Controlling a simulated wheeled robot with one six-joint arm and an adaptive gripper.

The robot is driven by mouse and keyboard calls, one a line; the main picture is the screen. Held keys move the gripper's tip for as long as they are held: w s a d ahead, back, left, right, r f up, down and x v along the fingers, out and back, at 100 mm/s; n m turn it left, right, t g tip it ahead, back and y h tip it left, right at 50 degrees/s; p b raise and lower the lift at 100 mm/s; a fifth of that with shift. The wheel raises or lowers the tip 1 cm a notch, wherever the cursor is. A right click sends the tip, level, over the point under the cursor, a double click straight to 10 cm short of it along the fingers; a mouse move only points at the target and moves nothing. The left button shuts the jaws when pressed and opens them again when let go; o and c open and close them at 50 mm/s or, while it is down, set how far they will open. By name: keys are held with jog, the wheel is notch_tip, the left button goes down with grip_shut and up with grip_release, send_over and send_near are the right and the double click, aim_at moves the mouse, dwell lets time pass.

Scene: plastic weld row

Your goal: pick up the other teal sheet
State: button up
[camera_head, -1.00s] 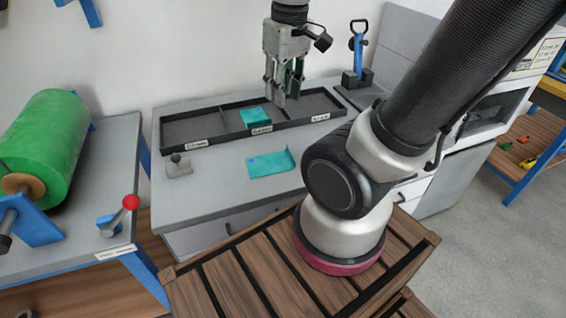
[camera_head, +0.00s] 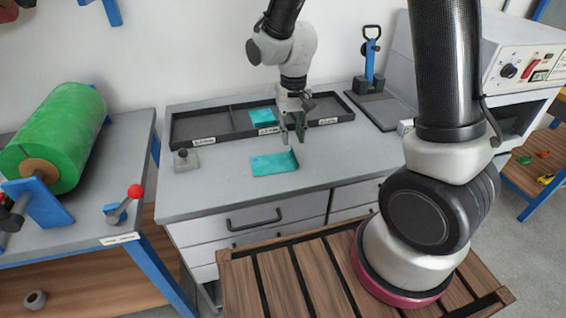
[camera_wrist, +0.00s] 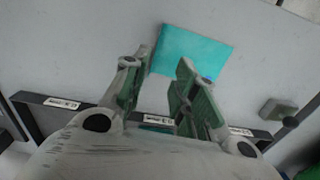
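A teal sheet (camera_head: 274,163) lies on the grey worktop in front of the tray, with its right edge curled up. It also shows in the wrist view (camera_wrist: 190,50), just beyond the fingertips. Another teal sheet (camera_head: 262,116) lies in the middle compartment of the black tray (camera_head: 226,139). My gripper (camera_head: 294,138) is open and empty, above the worktop at the back right of the front sheet. In the wrist view my gripper (camera_wrist: 160,75) has its fingers apart, pointing toward that sheet, with no visible contact.
A small grey block with a knob (camera_head: 186,160) stands left of the sheet. A blue-handled tool on a dark base (camera_head: 372,75) stands at the back right. A green roll (camera_head: 55,135) is on the left bench.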

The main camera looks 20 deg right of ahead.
aim_at(273, 160)
jog(key=f, duration=0.7)
jog(key=shift+s+d, duration=0.1)
jog(key=shift+d, duration=0.3)
grip_shut()
